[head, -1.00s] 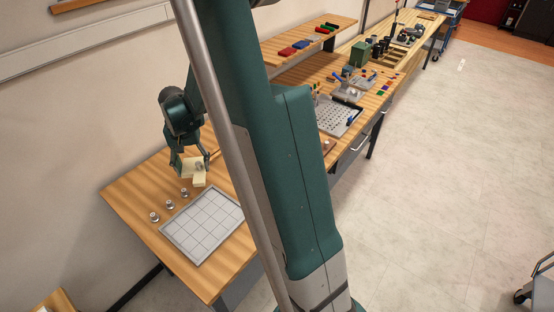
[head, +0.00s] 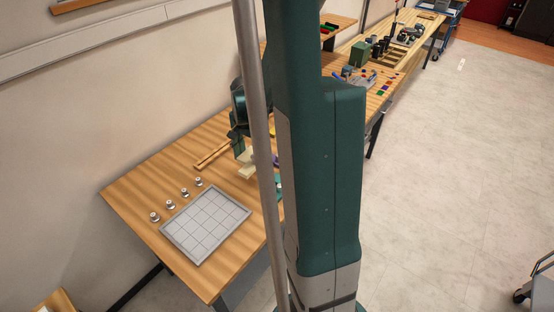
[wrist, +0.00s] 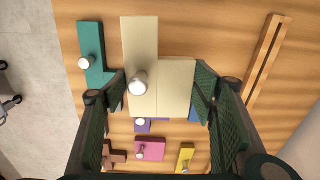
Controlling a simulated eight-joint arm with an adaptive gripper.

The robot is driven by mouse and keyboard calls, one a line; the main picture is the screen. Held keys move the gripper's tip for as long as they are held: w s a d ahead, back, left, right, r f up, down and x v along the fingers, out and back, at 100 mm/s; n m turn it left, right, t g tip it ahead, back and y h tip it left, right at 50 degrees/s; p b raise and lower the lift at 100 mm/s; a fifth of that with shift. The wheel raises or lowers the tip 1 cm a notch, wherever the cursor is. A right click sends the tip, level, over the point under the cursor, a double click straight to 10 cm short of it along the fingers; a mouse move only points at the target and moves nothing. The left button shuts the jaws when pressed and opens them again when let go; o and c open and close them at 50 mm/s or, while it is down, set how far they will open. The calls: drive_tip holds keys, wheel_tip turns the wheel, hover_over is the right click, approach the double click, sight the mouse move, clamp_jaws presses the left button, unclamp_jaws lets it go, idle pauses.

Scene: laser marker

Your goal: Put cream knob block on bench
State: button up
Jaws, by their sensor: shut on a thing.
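The cream knob block (wrist: 172,85) is a stepped flat piece with a silver knob, filling the middle of the wrist view. My gripper (wrist: 158,92) has a finger on either side of it and is shut on it. In the head view the cream block (head: 246,166) shows partly behind my column, below my gripper (head: 238,140). It appears held above the wooden bench (head: 150,185); its exact height I cannot tell.
Below the block lie knobbed pieces: teal (wrist: 92,45), purple (wrist: 142,127), pink (wrist: 150,150), brown (wrist: 115,157) and yellow (wrist: 185,157). A wooden strip frame (wrist: 265,62) lies right.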

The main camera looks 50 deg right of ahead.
drive_tip(key=shift+s+d+m, duration=0.4)
drive_tip(key=shift+s+d, duration=0.2)
drive_tip(key=shift+s, duration=0.1)
hover_over(257, 178)
drive_tip(key=shift+a+f, duration=0.15)
drive_tip(key=shift+f, duration=2.8)
drive_tip(key=shift+f+b, duration=0.35)
drive_tip(key=shift+f, duration=1.7)
drive_tip(key=shift+f, duration=0.15)
drive_tip(key=o, duration=1.2)
